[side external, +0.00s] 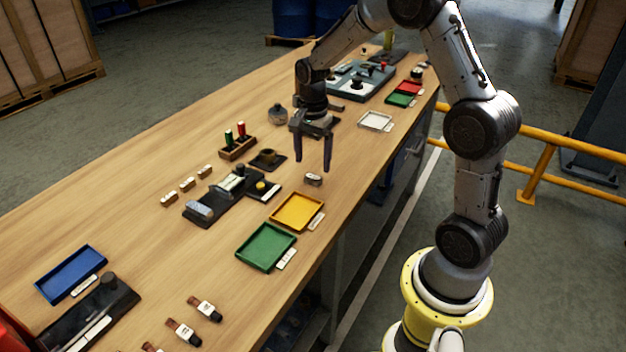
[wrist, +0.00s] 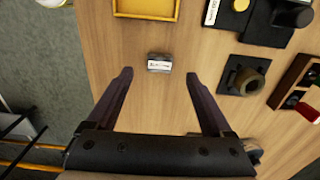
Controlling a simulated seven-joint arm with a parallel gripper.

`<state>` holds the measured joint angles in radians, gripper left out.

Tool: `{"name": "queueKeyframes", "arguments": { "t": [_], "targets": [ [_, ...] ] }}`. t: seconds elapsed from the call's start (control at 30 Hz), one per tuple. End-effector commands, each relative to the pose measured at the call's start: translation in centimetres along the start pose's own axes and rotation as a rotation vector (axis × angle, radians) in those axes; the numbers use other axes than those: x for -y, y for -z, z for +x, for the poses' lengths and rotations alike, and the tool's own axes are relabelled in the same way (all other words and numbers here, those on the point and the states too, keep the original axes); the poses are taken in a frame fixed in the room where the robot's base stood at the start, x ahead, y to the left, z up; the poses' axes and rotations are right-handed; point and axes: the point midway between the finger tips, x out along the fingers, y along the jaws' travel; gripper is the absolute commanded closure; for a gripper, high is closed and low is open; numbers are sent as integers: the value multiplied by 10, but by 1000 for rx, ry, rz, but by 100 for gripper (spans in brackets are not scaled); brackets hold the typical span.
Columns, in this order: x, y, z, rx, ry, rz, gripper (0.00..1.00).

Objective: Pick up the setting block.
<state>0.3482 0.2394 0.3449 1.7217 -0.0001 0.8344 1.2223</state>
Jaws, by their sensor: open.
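A small metallic block with a pale label, which looks like the setting block (side external: 314,179), lies on the wooden bench near its front edge. It also shows in the wrist view (wrist: 159,63), ahead of the fingertips and between their lines. My gripper (side external: 313,170) is open and empty, pointing down above the bench. In the wrist view its two dark fingers (wrist: 160,75) stand wide apart, with bare wood between them. The block appears clear of both fingers. The exact height of the fingertips above the bench is hard to tell.
A yellow tray (side external: 297,212) and a green tray (side external: 243,249) lie near the block. A dark fixture (side external: 213,206), a black holder with a round cup (side external: 267,160) and a wooden rack (side external: 238,150) stand left of it.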

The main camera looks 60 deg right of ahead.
Motion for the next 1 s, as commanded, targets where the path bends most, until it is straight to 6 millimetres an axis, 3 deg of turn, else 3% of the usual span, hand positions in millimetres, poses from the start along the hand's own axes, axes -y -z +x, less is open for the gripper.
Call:
{"name": "queueKeyframes", "arguments": {
  "t": [0.3,0.67,1.0],
  "targets": [
    [-1,2,42,2,-4,0,15],
    [0,2,50,0,-1,0,17],
    [0,2,50,0,-1,0,78]
  ]
}}
